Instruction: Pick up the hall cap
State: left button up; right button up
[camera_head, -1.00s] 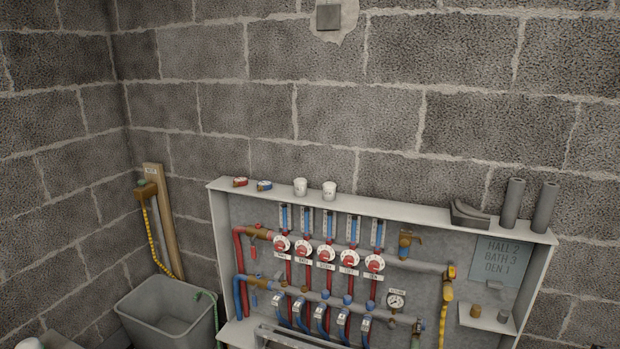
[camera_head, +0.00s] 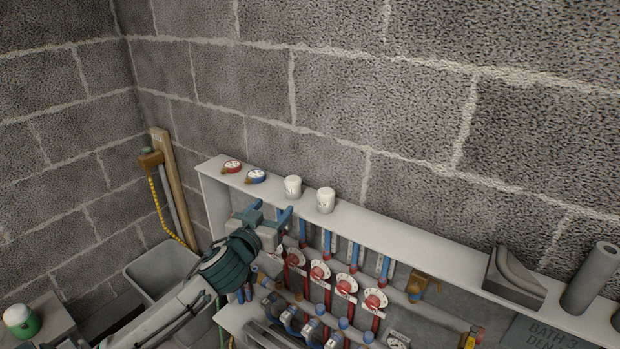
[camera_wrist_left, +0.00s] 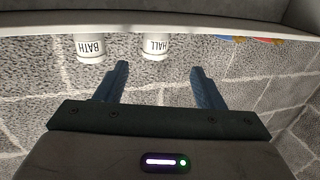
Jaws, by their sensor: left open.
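The hall cap (camera_head: 292,186) is a small white cup-shaped piece on the top ledge of the manifold cabinet. In the left wrist view the picture is inverted, and the cap (camera_wrist_left: 155,48) reads HALL. My left gripper (camera_head: 271,212) is open and empty, just in front of and below the ledge near the cap. In the left wrist view the left fingers (camera_wrist_left: 160,84) point toward the cap, which appears between their lines, beyond the tips and apart from them. The similar bath cap (camera_head: 326,200) stands to its right. My right gripper is not in view.
A red gauge (camera_head: 231,167) and a blue gauge (camera_head: 255,177) lie on the ledge (camera_head: 400,237) left of the caps. Valves with red dials (camera_head: 320,271) sit below. A block wall rises behind. A grey bin (camera_head: 160,268) stands at left.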

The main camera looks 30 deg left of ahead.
aim_at(290, 186)
pick_arm(q)
jog(key=w, duration=0.1)
jog(key=w+p, duration=0.1)
jog(key=w+a+r, duration=0.1)
jog(key=w, duration=0.1)
jog(key=shift+p, duration=0.3)
jog(key=shift+w+f, duration=0.1)
jog(key=shift+w, duration=0.55)
jog(key=w+p, duration=0.3)
jog(key=w, duration=0.1)
jog(key=shift+w+r, duration=0.1)
jog(key=shift+r, duration=0.1)
jog(key=shift+w+f, duration=0.1)
jog(key=shift+w, duration=0.2)
jog(key=shift+w+a, duration=0.1)
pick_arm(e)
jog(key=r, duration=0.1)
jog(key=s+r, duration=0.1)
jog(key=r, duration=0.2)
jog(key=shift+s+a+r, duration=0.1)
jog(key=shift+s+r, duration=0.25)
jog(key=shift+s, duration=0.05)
pick_arm(q)
jog(key=c, duration=1)
jog(key=shift+c, duration=0.3)
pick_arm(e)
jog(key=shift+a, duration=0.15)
